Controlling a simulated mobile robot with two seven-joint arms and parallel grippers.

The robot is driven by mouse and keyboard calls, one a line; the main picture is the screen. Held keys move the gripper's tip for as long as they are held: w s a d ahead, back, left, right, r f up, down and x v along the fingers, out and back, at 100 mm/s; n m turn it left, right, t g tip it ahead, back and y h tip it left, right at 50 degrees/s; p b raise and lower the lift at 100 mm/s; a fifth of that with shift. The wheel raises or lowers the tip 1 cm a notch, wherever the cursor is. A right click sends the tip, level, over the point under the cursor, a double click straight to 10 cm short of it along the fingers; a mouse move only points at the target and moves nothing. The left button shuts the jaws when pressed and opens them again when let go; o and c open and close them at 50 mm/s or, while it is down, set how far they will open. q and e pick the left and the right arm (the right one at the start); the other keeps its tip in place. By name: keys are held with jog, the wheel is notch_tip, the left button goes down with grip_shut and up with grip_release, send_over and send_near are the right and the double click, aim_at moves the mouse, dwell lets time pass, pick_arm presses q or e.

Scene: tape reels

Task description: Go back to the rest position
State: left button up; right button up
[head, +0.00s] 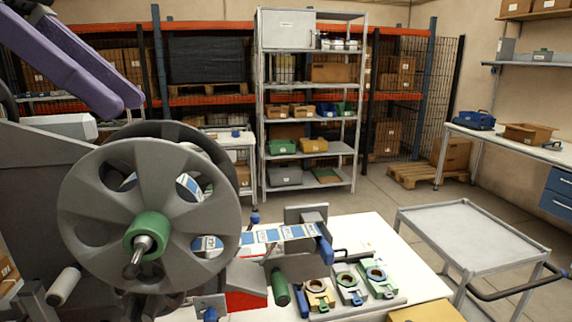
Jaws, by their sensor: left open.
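My left gripper (119,101) comes in at the upper left, with two long purple fingers pointing down and to the right. Its fingers are apart and I see nothing between them. In this view they appear just above the large grey reel (95,222), which has a green hub (147,235) and stands upright on a machine. A strip of blue and white labels (268,236) runs from the reel to the right. My right gripper is not in view.
A white table (365,236) carries a row of coloured ring-shaped fixtures (350,287). A grey cart (468,238) stands at the right. A metal shelf rack (308,188) with bins is behind, and a workbench (510,142) is at the far right. Open floor lies between.

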pick_arm(q)
jog(key=d+r+n+t+h, duration=0.5)
jog(key=d+r+n+h, duration=0.3)
jog(key=d+h, duration=0.35)
jog(key=w+a+f+n+t+y, duration=0.15)
jog(key=a+n+t+y, duration=0.4)
jog(key=n, duration=0.55)
jog(key=w+a+f+n+t+y, duration=0.1)
jog(key=w+a+n+t+y, duration=0.2)
jog(key=n+t+y, duration=0.5)
jog(key=s+a+f+n+g+y, duration=0.2)
jog(key=a+f+n+g+y, duration=0.15)
jog(key=f+n, duration=0.55)
jog(key=s+a+f+n+g+y, duration=0.2)
jog(key=a+f+n+y, duration=0.2)
jog(key=f+n, duration=0.45)
jog(key=s+d+f+n+g, duration=0.1)
jog(key=s+f+n+g, duration=0.2)
jog(key=s+f+g, duration=0.6)
jog(key=s+d+f+n+g, duration=0.15)
jog(key=s+f, duration=0.45)
jog(key=s, duration=0.6)
notch_tip(320, 180, up, 21)
jog(key=a+p, duration=0.1)
jog(key=p, duration=1.9)
jog(key=shift+w+r+n+g+h+p, duration=0.2)
jog(key=shift+n+g+h+p, duration=0.1)
jog(key=shift+g+h+p, duration=0.1)
